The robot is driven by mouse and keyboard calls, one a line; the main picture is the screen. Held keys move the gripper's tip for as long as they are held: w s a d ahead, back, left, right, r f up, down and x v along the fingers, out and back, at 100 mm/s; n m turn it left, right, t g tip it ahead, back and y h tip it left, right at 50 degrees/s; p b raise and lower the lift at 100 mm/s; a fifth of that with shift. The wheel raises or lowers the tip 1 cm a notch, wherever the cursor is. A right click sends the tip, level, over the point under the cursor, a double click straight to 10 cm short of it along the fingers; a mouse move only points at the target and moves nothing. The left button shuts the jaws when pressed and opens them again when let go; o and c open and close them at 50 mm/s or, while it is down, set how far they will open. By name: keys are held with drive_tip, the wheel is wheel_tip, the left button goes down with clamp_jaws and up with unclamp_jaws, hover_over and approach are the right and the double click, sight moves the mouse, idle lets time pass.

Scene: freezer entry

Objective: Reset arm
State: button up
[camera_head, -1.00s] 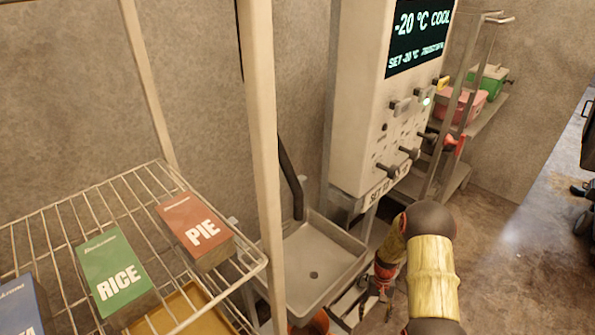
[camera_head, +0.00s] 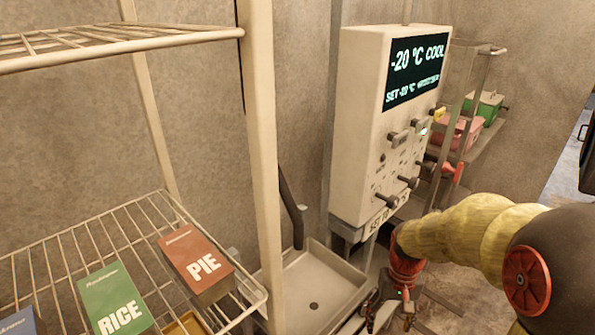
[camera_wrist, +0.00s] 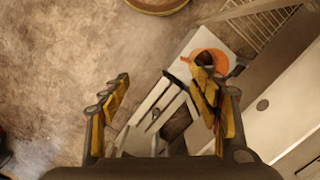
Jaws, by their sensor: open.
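My gripper (camera_head: 388,314) is low in front of the control box, to the right of the metal sink, in the head view. In the wrist view its two yellow-and-black fingers (camera_wrist: 160,105) stand wide apart with nothing between them. My arm comes in from the right edge of the head view, with a yellowish sleeve and a red joint. The control box (camera_head: 362,130) has a screen reading -20 °C COOL, and several knobs and switches. The gripper touches none of its controls as far as I can see.
A wire rack (camera_head: 60,262) at left holds a red PIE box (camera_head: 196,262), a green RICE box (camera_head: 116,300) and a partly cut-off blue box (camera_head: 18,322). A sink (camera_head: 335,275) stands below. Pink (camera_head: 457,132) and green (camera_head: 484,106) containers sit on a back shelf. Floor is open at right.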

drive_tip(key=s+a+r+t+p, duration=0.1)
drive_tip(key=s+a+r+t, duration=0.1)
drive_tip(key=s+r, duration=0.5)
drive_tip(key=s+a+r+n+t+p, duration=0.1)
drive_tip(key=s+r+t, duration=0.3)
drive_tip(key=s+r, duration=0.4)
wheel_tip(320, 180, up, 7)
drive_tip(key=shift+a+f+t, duration=0.1)
drive_tip(key=shift+a+t, duration=0.3)
drive_tip(key=shift+a, duration=0.35)
